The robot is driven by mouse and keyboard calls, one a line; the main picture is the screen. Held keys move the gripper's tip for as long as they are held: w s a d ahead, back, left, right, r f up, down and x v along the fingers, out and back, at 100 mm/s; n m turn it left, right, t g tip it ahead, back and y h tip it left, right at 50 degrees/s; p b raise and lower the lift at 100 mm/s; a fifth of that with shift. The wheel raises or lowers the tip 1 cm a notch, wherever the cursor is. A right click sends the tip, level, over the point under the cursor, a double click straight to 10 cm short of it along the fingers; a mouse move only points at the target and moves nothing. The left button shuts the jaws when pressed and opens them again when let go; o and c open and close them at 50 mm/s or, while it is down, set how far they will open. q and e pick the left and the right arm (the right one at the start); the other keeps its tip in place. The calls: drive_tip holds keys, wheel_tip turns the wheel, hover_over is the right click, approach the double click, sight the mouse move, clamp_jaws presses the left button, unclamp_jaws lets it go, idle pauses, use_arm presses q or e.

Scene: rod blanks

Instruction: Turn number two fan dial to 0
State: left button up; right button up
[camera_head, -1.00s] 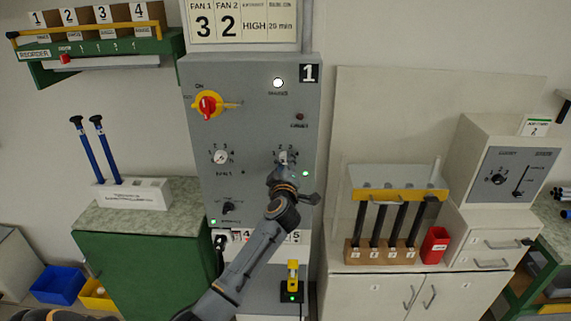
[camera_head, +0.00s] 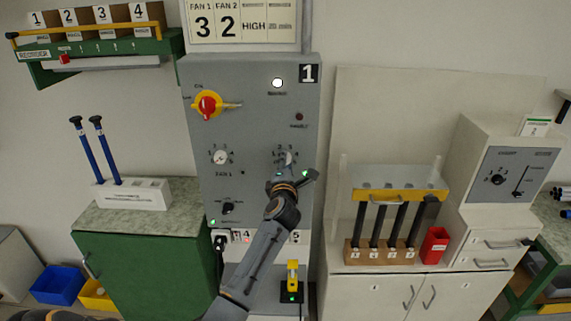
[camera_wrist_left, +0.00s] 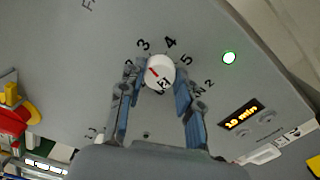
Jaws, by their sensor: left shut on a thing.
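The number two fan dial (camera_wrist_left: 160,72) is a white round knob in the left wrist view, ringed by numbers. Its red mark points up and left in that view, roughly toward the 2. The dial also shows in the head view (camera_head: 285,157) on the grey control panel (camera_head: 260,115), right of the fan 1 dial (camera_head: 220,157). My left gripper (camera_head: 284,168) is at the dial, and in the wrist view its blue fingers (camera_wrist_left: 158,88) lie on either side of the knob, shut on it. My right gripper is not in view.
A red and yellow rotary switch (camera_head: 208,104) sits upper left on the panel, and a black knob (camera_head: 229,207) lower left. A sign (camera_head: 243,22) above reads FAN 1 3, FAN 2 2. A rack of black-handled rods (camera_head: 380,254) stands on the right cabinet.

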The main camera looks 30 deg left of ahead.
use_arm(q)
drive_tip(key=shift+s+a+f+n+b, duration=0.1)
drive_tip(key=shift+n+b, duration=1.95)
drive_tip(key=shift+n, duration=5.1)
drive_tip(key=shift+a+f+n+b, duration=0.1)
drive_tip(key=shift+n+b, duration=1.9)
drive_tip(key=shift+n, duration=5.15)
drive_tip(key=o, duration=1.1)
drive_tip(key=shift+r, duration=0.1)
drive_tip(key=shift+o, duration=0.2)
